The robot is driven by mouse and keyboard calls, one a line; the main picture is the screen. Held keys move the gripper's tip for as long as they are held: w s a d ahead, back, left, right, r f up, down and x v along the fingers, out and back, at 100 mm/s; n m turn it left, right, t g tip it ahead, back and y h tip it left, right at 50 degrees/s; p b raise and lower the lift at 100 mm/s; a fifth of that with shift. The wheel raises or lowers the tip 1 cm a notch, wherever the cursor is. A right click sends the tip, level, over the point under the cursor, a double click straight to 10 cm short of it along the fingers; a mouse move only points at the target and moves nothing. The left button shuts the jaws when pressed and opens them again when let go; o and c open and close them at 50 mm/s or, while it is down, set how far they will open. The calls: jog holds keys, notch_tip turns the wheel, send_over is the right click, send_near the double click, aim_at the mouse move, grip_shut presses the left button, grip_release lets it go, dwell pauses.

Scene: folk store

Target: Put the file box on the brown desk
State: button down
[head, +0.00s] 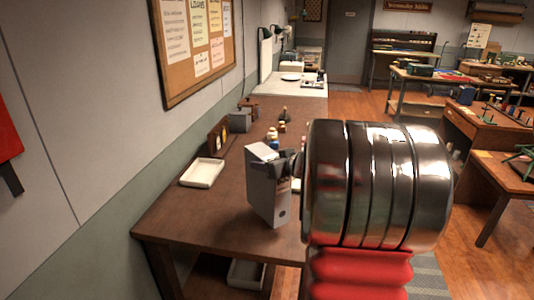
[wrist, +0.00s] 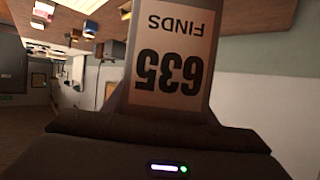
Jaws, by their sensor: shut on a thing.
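The file box (head: 264,195) is a grey upright box with a pale top. My gripper (head: 295,165) is shut on it from the right side, mostly hidden behind my wrist. In the wrist view the file box (wrist: 170,60) shows a label reading "FINDS 635", upside down, in front of my dark gripper body. The brown desk (head: 172,222) runs along the left wall. The box appears over the desk's near part, slightly tilted. I cannot tell whether its bottom touches the top.
A white tray (head: 202,173) lies on the desk left of the box. Behind it stand a brown holder (head: 218,137), a grey block (head: 239,122) and several small bottles. A pinboard (head: 198,45) hangs on the wall. Another wooden desk (head: 470,125) stands at right.

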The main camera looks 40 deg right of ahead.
jog(key=shift+f, duration=0.2)
jog(key=shift+f, duration=2)
jog(key=c, duration=0.8)
grip_release()
jog(key=shift+f, duration=0.1)
jog(key=shift+o, duration=0.2)
jog(key=v, duration=1.2)
